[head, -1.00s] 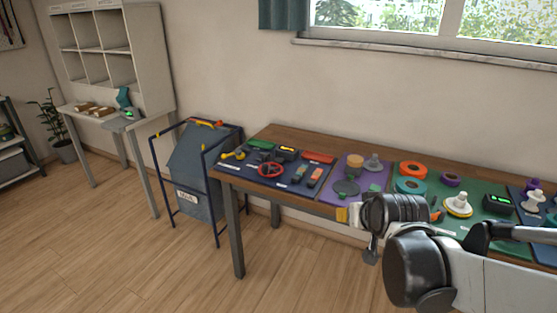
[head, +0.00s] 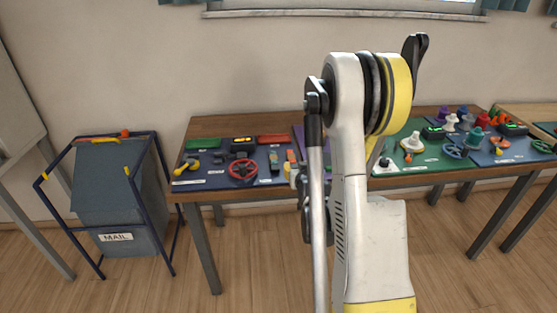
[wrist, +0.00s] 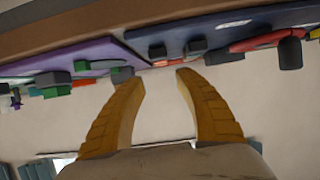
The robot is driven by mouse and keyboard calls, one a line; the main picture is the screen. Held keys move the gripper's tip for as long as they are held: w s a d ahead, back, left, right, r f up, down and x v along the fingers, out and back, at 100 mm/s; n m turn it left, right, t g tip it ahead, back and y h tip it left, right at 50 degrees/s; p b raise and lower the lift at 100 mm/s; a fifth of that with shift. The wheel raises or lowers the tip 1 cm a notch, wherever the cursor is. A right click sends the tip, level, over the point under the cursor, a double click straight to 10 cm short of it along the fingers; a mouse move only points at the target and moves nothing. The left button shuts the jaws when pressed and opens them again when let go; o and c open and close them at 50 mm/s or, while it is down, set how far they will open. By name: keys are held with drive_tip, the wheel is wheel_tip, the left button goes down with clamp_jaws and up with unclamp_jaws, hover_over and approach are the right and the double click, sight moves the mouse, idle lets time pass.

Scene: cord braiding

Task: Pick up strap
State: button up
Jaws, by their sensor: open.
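No item here can be surely named as the strap. Small candidates are a red-orange strip (head: 291,157) and a grey-and-teal strip (head: 274,162) on the dark blue mat (head: 217,181), at the left end of the table. My gripper (wrist: 163,77) is open and empty in the wrist view, its two yellow fingers spread. The fingertips are near the table edge, between the purple mat (wrist: 90,62) and the blue mat. In the head view my arm hides most of the gripper and part of the purple mat.
The blue mat also holds a red wheel (head: 243,170), a yellow tool (head: 184,168) and a black display box (head: 243,144). A blue mail bin (head: 118,190) stands left of the table. A green mat (head: 425,163) with several parts lies right of my arm.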

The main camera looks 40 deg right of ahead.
sight(292, 161)
drive_tip(key=x, duration=0.4)
drive_tip(key=shift+s+d+p, duration=0.1)
drive_tip(key=shift+d+p, duration=0.1)
drive_tip(key=shift+p, duration=0.1)
drive_tip(key=b+x, duration=0.1)
drive_tip(key=x, duration=0.2)
drive_tip(key=b+x, duration=0.1)
drive_tip(key=x, duration=0.1)
drive_tip(key=shift+a+f+b, duration=0.3)
drive_tip(key=shift+f, duration=0.15)
drive_tip(key=shift+w+d, duration=0.25)
drive_tip(key=shift+w, duration=0.1)
clamp_jaws()
